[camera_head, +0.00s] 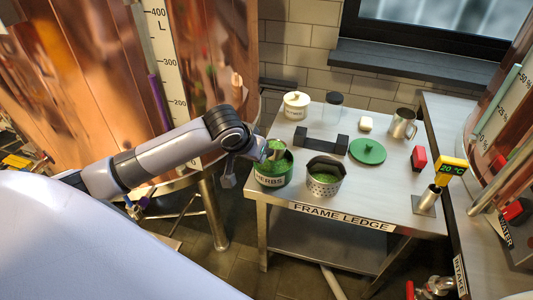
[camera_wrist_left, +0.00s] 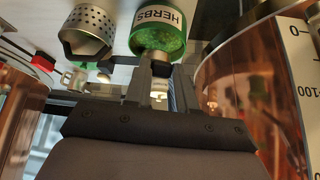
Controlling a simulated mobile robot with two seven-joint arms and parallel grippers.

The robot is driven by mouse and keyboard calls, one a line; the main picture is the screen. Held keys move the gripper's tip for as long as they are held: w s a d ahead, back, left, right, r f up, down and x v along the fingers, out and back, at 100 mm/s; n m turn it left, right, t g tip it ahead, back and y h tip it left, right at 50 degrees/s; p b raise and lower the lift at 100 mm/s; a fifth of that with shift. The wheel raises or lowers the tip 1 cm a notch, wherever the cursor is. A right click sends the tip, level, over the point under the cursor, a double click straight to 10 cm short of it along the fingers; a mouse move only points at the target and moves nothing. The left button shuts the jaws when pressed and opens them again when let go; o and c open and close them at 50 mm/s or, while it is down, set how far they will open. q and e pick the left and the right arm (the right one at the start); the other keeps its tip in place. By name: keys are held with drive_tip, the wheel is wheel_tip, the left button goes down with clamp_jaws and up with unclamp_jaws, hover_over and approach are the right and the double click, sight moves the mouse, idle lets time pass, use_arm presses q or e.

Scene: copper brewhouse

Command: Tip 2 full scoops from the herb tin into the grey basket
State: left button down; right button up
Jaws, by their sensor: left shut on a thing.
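The green herb tin (camera_head: 272,181), labelled HERBS, stands on the steel table and holds loose green herbs. It also shows upside down in the wrist view (camera_wrist_left: 157,17). The grey basket (camera_head: 323,188) stands close to its right, with perforated sides and green herbs inside; its perforated wall shows in the wrist view (camera_wrist_left: 88,22). My left gripper (camera_head: 264,152) is at the tin's rim, shut on a metal scoop (camera_head: 276,149). The scoop's bowl is at the tin's mouth, partly hidden; I cannot tell how full it is. My right gripper is not in view.
Behind are a dark rack (camera_head: 321,138), a lidded cream pot (camera_head: 296,105), a dark-lidded jar (camera_head: 332,106), and a metal mug (camera_head: 402,124). The table front (camera_head: 345,216) is fairly clear.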

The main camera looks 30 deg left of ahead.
use_arm(q)
drive_tip(key=shift+s, duration=0.15)
drive_tip(key=s+t+b, duration=0.2)
drive_tip(key=t+b, duration=0.1)
drive_tip(key=b, duration=0.2)
drive_tip(key=shift+s+r, duration=0.1)
drive_tip(key=shift+s, duration=0.05)
idle(0.4)
drive_tip(key=shift+d, duration=0.15)
idle(1.1)
